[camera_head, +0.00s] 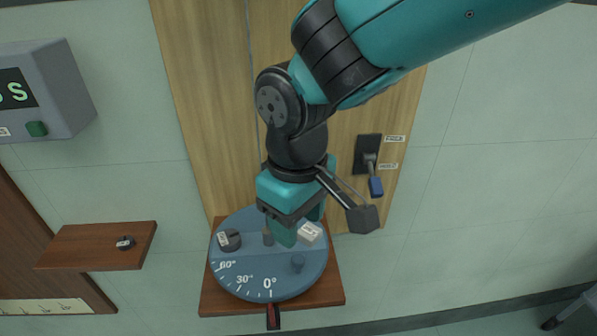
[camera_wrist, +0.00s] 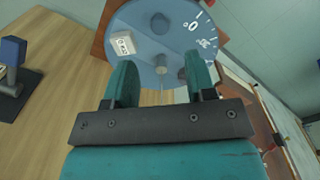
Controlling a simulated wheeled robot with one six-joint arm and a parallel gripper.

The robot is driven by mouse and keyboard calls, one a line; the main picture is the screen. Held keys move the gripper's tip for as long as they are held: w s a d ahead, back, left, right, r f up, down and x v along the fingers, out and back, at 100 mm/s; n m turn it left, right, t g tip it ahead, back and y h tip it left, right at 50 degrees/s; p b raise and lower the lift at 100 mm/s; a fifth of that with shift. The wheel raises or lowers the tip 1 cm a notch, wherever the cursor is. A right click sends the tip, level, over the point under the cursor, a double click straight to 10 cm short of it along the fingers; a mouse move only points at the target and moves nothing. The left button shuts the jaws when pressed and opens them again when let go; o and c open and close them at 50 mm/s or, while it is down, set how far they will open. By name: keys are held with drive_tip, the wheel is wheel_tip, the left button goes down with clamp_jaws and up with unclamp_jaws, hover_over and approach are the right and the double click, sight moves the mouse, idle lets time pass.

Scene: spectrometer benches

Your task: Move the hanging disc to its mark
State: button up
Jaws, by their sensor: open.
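The hanging disc (camera_head: 255,275) is blue, with a white scale reading 60°, 30° and 0° along its front edge. It also shows in the wrist view (camera_wrist: 140,18). A thin wire runs down toward it. A red and black pointer (camera_head: 273,316) sits at the front, near the 0° label. The disc carries a grey centre post (camera_head: 268,237), a blue peg (camera_head: 298,263), a dark round weight (camera_head: 229,240) and a white block (camera_head: 310,232). My gripper (camera_wrist: 160,84) is open and empty above the disc; the post shows between its fingers. The weight is partly hidden in the wrist view.
A wooden shelf (camera_head: 215,303) lies under the disc, before a wooden wall panel (camera_head: 205,120). A switch with a blue handle (camera_head: 375,186) is on the panel's right. A small shelf with a dark knob (camera_head: 125,243) and a grey display box (camera_head: 60,85) are at left.

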wheel_tip(320, 180, up, 9)
idle(0.4)
drive_tip(key=s+d+f+m+y, duration=0.2)
drive_tip(key=s+d+f+y, duration=0.1)
drive_tip(key=s+d, duration=0.6)
drive_tip(key=d+y, duration=0.1)
drive_tip(key=d, duration=0.3)
drive_tip(key=shift+s+m, duration=0.3)
idle(1.2)
